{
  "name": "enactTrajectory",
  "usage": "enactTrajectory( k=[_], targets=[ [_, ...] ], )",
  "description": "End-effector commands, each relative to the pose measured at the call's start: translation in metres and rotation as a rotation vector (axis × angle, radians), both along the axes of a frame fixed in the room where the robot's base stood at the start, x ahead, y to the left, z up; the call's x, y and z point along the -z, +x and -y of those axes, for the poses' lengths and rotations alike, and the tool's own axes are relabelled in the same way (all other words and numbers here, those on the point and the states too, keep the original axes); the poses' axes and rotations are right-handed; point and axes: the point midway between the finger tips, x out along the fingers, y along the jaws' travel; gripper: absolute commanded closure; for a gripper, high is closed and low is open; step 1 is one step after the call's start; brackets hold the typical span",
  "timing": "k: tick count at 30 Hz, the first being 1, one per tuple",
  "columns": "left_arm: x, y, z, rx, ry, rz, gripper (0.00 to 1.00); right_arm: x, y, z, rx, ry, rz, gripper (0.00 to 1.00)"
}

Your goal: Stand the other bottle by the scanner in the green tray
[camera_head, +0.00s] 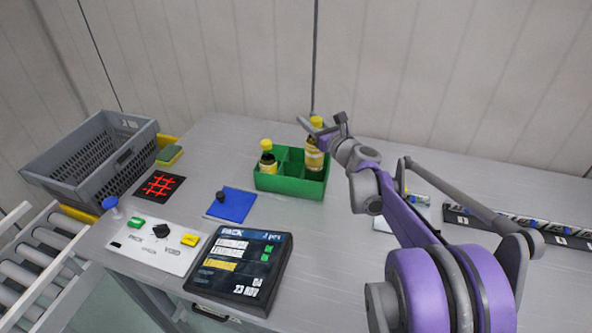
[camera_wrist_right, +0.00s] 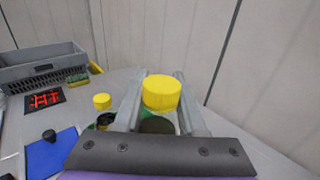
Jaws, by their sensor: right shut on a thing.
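The green tray (camera_head: 290,187) stands on the grey bench and has dividers. A bottle with a yellow cap (camera_head: 267,160) stands in its left part; its cap also shows in the right wrist view (camera_wrist_right: 102,101). A second yellow-capped bottle (camera_head: 314,158) is upright at the tray's right part, its lower end hidden by the tray wall; I cannot tell whether it touches the bottom. My right gripper (camera_head: 322,128) is shut on this second bottle near its top. In the wrist view its cap (camera_wrist_right: 161,92) sits between the two fingers. My left gripper is not in view.
A grey crate (camera_head: 92,158) stands at the left, near a black pad with a red grid (camera_head: 159,186). A blue mat (camera_head: 231,205), a control panel (camera_head: 152,243) and a dark display (camera_head: 240,268) lie in front. A rack of small items (camera_head: 520,227) lies at right.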

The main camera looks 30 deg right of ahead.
Motion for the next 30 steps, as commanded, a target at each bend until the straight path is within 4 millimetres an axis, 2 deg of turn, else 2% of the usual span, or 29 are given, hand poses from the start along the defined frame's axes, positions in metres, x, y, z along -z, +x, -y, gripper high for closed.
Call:
enactTrajectory(
  k=[9,16,21,30],
  targets=[
    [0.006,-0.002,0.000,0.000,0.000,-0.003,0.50,0.051,0.000,0.000,0.000,0.000,0.000,1.00],
    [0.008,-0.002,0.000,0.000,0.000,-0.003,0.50,0.070,0.000,0.000,0.000,0.000,0.000,1.00],
    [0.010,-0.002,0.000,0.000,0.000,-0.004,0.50,0.094,0.000,0.000,0.000,0.001,0.001,1.00],
    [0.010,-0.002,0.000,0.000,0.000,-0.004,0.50,0.099,0.000,0.000,0.000,0.001,0.001,1.00]
  ],
)
